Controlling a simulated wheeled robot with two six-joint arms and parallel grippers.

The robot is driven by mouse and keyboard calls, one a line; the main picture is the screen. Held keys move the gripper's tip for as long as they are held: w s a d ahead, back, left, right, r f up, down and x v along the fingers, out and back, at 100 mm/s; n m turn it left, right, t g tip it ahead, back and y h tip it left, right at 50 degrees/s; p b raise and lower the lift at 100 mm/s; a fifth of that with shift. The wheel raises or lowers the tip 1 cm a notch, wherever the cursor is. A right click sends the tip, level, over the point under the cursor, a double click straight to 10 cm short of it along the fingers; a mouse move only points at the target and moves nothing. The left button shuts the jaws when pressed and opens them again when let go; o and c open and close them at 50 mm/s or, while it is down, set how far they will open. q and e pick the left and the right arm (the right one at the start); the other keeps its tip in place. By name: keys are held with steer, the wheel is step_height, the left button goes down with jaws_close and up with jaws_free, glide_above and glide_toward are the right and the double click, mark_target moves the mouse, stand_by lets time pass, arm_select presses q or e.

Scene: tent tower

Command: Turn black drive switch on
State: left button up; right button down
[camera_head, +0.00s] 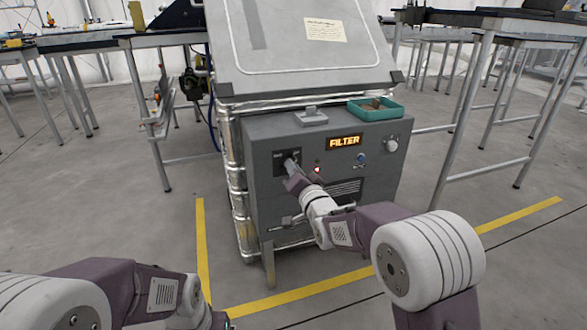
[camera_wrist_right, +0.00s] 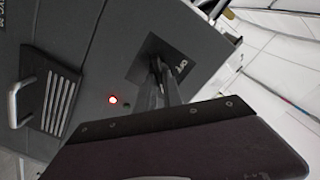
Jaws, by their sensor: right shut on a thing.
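The black drive switch has a dark square plate (camera_head: 279,158) on the upper left of the grey control box's front. The plate also shows in the wrist view (camera_wrist_right: 181,58), with white lettering that I cannot read surely. My right gripper (camera_head: 291,161) reaches the plate, and its fingers (camera_wrist_right: 157,68) are shut on the switch's lever. The lever itself is mostly hidden between the fingers, so I cannot tell its position. My left arm lies low at the left; its gripper (camera_head: 217,322) is only partly in view at the bottom edge, its jaws not clear.
The box front (camera_head: 270,205) carries a lit FILTER sign (camera_head: 345,141), a glowing red lamp (camera_head: 317,170), a blue knob (camera_head: 361,159) and a round dial (camera_head: 391,144). A green tray (camera_head: 376,110) sits on top. Metal tables stand either side; the floor in front is clear.

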steer(key=shift+f, duration=0.1)
stand_by(0.4)
steer(key=c, duration=1.5)
jaws_free()
steer(key=v, duration=0.9)
